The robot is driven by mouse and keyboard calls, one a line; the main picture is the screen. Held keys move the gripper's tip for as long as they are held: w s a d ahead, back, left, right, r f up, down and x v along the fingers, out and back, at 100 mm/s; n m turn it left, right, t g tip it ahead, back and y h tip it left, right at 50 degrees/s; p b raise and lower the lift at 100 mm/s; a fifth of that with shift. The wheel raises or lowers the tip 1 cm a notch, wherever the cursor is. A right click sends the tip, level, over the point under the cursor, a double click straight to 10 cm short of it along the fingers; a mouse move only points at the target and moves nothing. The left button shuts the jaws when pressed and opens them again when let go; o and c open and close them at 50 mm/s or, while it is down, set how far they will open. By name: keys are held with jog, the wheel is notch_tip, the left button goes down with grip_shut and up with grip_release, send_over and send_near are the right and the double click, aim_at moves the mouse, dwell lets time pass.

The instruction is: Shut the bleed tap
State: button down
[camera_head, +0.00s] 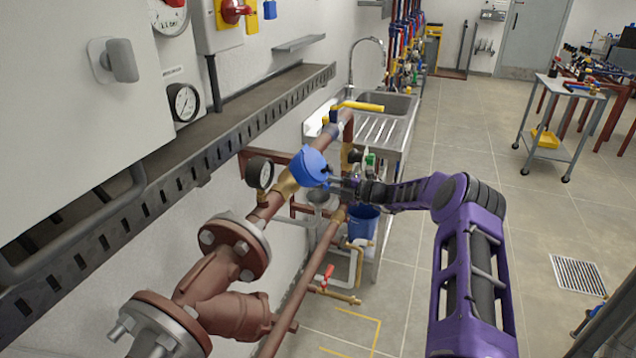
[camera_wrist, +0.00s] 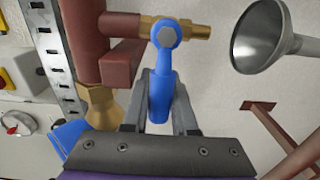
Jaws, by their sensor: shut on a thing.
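The tap is a brass body (camera_wrist: 190,30) with a blue lever (camera_wrist: 159,95), seen in the wrist view. The body joins a red-brown pipe on its left. The lever runs down the picture from its round hub, across the line of the brass body. My gripper (camera_wrist: 160,108) has one finger on each side of the lever and is shut on it. In the head view my gripper (camera_head: 338,185) is beside the blue round housing on the pipework. The tap cannot be made out clearly there.
A grey funnel (camera_wrist: 262,42) opens near the tap's outlet. A blue round housing (camera_head: 309,166) and a gauge (camera_head: 260,173) sit close on the pipe. A red-handled valve (camera_head: 327,276) is lower down. A blue bucket (camera_head: 362,222) stands behind.

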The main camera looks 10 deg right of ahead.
dwell(0.3)
jog(key=c, duration=0.7)
grip_release()
jog(key=shift+w+r, duration=0.1)
jog(key=shift+r, duration=0.05)
jog(key=shift+r, duration=0.1)
